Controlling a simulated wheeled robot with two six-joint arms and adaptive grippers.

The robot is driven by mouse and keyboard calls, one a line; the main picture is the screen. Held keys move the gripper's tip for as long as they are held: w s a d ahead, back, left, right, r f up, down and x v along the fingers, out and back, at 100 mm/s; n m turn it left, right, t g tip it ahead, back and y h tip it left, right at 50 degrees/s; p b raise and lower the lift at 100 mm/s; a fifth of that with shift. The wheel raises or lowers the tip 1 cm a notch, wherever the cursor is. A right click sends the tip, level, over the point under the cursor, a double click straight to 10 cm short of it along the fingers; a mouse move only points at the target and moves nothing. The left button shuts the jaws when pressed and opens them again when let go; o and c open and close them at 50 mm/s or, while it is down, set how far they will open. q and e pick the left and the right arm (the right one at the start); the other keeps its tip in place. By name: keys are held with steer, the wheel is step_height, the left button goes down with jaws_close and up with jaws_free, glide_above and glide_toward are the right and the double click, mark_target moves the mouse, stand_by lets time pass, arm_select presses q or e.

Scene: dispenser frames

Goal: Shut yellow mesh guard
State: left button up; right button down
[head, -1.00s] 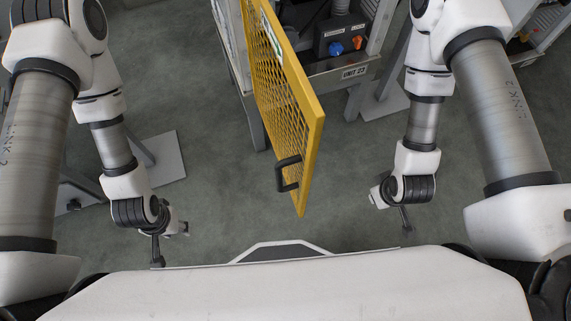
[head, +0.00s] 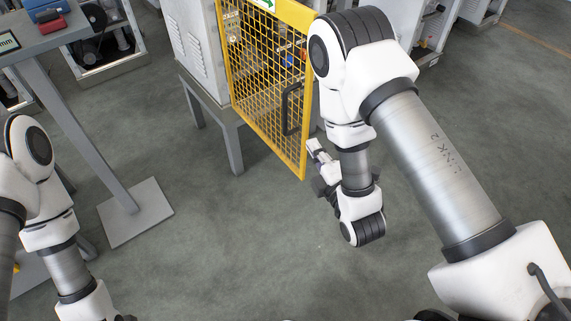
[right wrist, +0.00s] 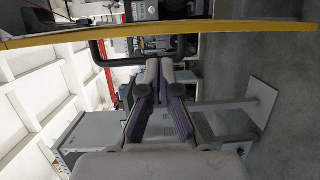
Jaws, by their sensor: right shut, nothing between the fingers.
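The yellow mesh guard (head: 265,80) hangs at the front of a grey machine cabinet in the head view. It stands ajar, its free edge out towards me. A black loop handle (head: 292,108) is on it near that edge. My right gripper (head: 313,147) is shut and empty, just right of the guard's lower free edge. My left gripper is out of the head picture.
The grey cabinet (head: 190,50) on its stand is behind the guard. A grey table (head: 40,35) on a post with a floor plate (head: 135,210) stands at the left. Other machines line the back. The floor in the middle is clear.

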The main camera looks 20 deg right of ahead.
mark_target(293, 130)
steer(key=w, duration=0.3)
steer(key=w+a, duration=0.1)
steer(key=w, duration=0.2)
steer(key=w+a, duration=0.1)
steer(key=w, duration=0.2)
steer(key=shift+w+f, duration=0.15)
steer(key=shift+f, duration=0.1)
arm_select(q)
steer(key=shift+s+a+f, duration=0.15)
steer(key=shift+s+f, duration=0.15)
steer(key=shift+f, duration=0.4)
arm_select(e)
steer(key=shift+w, duration=0.5)
steer(key=shift+d, duration=0.15)
